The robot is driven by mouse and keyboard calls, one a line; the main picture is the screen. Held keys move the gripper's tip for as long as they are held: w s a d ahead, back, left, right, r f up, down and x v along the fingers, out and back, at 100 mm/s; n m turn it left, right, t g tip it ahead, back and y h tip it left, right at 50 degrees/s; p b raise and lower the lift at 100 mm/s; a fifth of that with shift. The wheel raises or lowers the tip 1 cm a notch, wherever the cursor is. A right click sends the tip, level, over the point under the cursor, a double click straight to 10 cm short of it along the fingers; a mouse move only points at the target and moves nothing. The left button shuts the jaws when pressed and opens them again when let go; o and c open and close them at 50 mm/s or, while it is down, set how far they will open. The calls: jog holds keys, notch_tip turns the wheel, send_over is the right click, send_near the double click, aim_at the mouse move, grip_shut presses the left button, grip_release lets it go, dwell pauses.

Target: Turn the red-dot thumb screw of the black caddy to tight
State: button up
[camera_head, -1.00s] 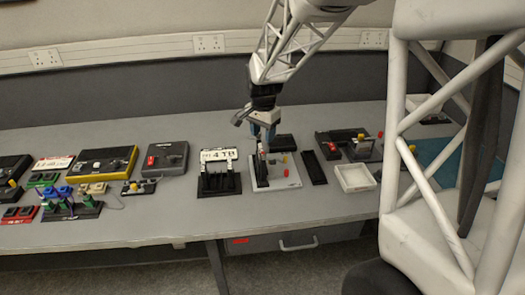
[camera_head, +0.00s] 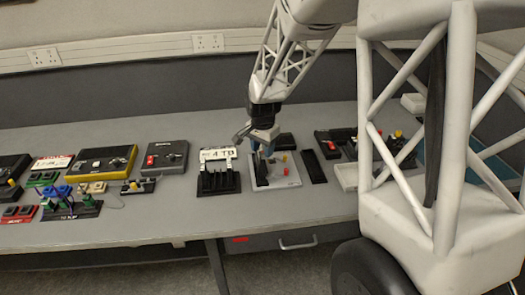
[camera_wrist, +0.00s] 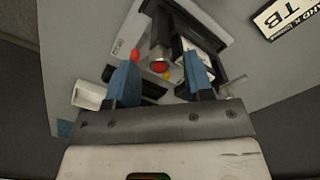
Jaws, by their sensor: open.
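In the wrist view, a dark cylinder (camera_wrist: 160,36) ends in a round red dot (camera_wrist: 159,67), which looks like the thumb screw. It shows between the two blue fingers of my gripper (camera_wrist: 163,58). The fingers are open, with a gap visible on each side of the dot; depth and contact are unclear. A black upright part, likely the caddy (camera_head: 257,176), stands on a pale plate (camera_head: 288,183) in the head view. My gripper (camera_head: 262,152) is above this plate, pointing down, and hides part of the caddy. The screw cannot be made out in the head view.
A yellow knob (camera_head: 284,158) and a red knob (camera_head: 286,171) are on the plate's right. A black strip (camera_head: 313,167) and a white tray (camera_head: 346,176) lie further right.

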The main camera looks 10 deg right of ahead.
jog(key=shift+f, duration=0.6)
grip_shut()
